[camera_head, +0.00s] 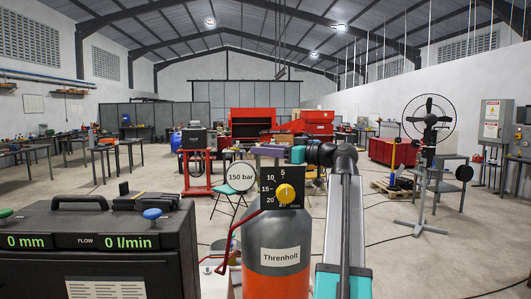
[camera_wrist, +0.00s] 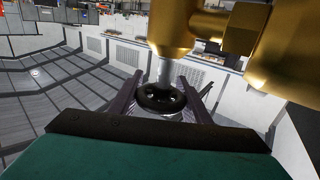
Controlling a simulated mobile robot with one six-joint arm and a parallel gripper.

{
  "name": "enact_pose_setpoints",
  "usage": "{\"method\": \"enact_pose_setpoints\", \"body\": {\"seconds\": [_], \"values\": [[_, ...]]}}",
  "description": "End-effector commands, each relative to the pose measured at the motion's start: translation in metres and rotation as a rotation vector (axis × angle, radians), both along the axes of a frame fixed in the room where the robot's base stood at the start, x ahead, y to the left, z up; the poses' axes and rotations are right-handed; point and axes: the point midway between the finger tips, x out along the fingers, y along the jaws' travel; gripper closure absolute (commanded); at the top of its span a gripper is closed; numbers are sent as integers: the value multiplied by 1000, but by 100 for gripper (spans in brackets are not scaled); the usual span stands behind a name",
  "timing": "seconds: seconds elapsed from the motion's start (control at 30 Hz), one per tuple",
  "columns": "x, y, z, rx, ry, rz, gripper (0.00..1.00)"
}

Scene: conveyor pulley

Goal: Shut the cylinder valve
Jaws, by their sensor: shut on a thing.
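The gas cylinder (camera_head: 277,240), grey with an orange band and the label "Threnholt", stands upright in the head view. A regulator dial with a yellow knob (camera_head: 286,193) and a round "150 bar" gauge (camera_head: 240,176) are in front of its top. In the wrist view the brass valve body (camera_wrist: 172,30) fills the upper part. A black handwheel (camera_wrist: 161,98) sits on its grey stem. My gripper (camera_head: 268,150) reaches left above the dial. Its dark fingers lie on either side of the handwheel and are shut on it. The handwheel is not clear in the head view.
A dark machine (camera_head: 100,245) at the left reads 0 mm and flow 0 l/min. A fan on a stand (camera_head: 428,120) is at the right. Work tables line the hall, and the floor between is largely open.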

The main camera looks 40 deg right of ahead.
Motion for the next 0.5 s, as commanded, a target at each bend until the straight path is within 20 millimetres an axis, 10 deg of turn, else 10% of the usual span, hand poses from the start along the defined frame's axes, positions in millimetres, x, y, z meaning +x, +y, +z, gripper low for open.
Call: {"method": "enact_pose_setpoints", "body": {"seconds": [0.07, 0.1, 0.2, 0.5], "values": [[0, 1, 0, 1, -1, 3, 79], [0, 1, 1, 1, -1, 3, 55], [0, 1, 0, 0, 0, 3, 38], [0, 0, 0, 0, 0, 2, 38]]}}
